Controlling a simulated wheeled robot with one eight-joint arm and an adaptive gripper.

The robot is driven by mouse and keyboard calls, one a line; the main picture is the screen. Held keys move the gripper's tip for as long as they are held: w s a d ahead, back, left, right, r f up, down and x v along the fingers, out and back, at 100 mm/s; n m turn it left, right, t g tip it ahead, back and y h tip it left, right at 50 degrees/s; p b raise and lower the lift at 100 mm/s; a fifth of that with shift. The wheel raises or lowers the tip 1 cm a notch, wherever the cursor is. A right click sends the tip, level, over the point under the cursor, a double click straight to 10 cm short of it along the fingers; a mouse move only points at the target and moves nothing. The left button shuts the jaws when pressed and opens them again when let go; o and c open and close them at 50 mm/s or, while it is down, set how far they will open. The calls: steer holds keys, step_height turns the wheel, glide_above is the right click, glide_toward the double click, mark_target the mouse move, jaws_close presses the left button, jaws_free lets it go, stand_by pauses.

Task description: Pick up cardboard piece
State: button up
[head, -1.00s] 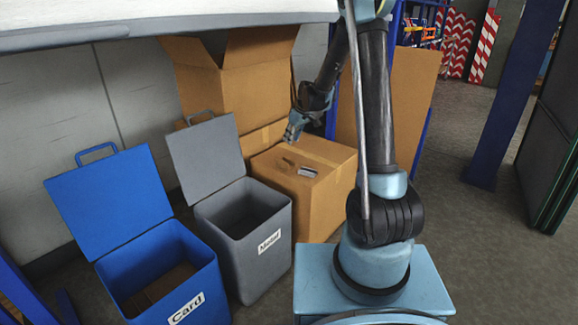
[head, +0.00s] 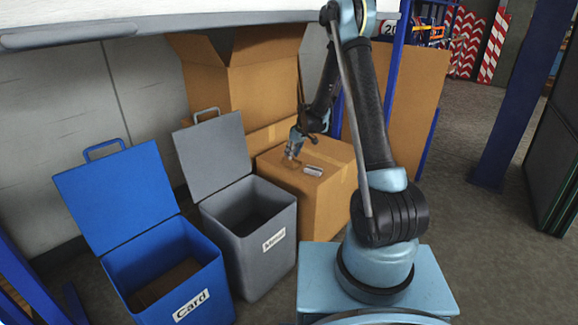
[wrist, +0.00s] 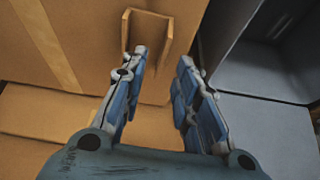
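The cardboard piece (wrist: 150,30) is a small folded brown piece with upturned sides. In the wrist view it lies on a brown box, just ahead of and partly between my fingertips, nearer the left finger. My gripper (wrist: 162,58) is open, with a clear gap between its blue fingers, and it holds nothing. In the head view my gripper (head: 293,155) is low over the top of the closed cardboard box (head: 325,205). The cardboard piece is small and hard to make out there. Whether a finger touches it, I cannot tell.
A silver metal item (head: 320,172) lies on the box top, right of my gripper. A grey bin labelled Metal (head: 275,255) and a blue bin labelled Card (head: 190,285) stand open at left. A large open carton (head: 225,85) stands behind. Floor at right is clear.

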steer(key=shift+x, duration=2.95)
jaws_close()
